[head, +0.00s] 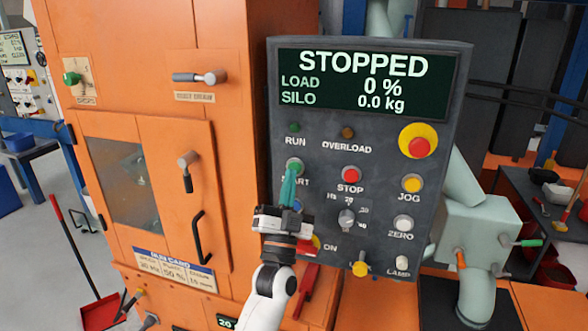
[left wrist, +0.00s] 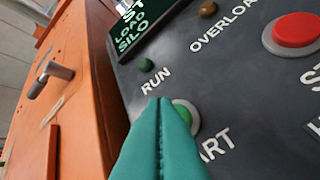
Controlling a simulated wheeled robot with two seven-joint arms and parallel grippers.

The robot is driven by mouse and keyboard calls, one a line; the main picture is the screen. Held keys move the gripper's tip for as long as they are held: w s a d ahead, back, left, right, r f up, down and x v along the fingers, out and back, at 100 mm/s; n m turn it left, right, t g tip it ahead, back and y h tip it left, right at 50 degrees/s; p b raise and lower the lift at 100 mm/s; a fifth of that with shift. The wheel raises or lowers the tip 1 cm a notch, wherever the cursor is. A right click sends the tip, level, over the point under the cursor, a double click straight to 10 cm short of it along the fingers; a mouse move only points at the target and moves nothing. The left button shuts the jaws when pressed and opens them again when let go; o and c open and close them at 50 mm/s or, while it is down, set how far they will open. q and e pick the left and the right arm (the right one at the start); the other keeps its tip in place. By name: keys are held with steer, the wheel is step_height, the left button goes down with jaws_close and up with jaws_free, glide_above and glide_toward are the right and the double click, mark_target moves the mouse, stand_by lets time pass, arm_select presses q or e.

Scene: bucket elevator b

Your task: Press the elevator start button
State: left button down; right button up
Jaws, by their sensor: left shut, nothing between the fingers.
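The grey control panel (head: 320,150) carries a display (head: 365,82) reading STOPPED, LOAD 0 %, SILO 0.0 kg. The green start button (head: 294,164) sits in a pale ring below the RUN lamp (head: 294,127), which looks dark green. My left gripper (head: 291,172) has its teal fingers shut and empty, with the tips at the start button. In the left wrist view the fingertips (left wrist: 167,100) overlap the left side of the green start button (left wrist: 187,113) and hide part of it. I cannot tell whether they touch it. My right gripper is not in view.
To the right of the start button is the red STOP button (head: 351,174). A red emergency stop (head: 419,147) on yellow is at the upper right. JOG (head: 412,184), ZERO and LAMP buttons line the right side. An orange cabinet (head: 235,120) stands left of the panel.

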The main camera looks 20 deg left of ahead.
arm_select(q)
steer(key=shift+w, duration=0.1)
steer(key=shift+w, duration=0.35)
steer(key=shift+w+b, duration=0.3)
steer(key=shift+w, duration=0.05)
stand_by(0.7)
steer(key=shift+s, duration=0.2)
steer(key=shift+s+p, duration=0.45)
steer(key=shift+s, duration=0.2)
steer(key=s+p, duration=0.2)
steer(key=s, duration=0.3)
stand_by(0.4)
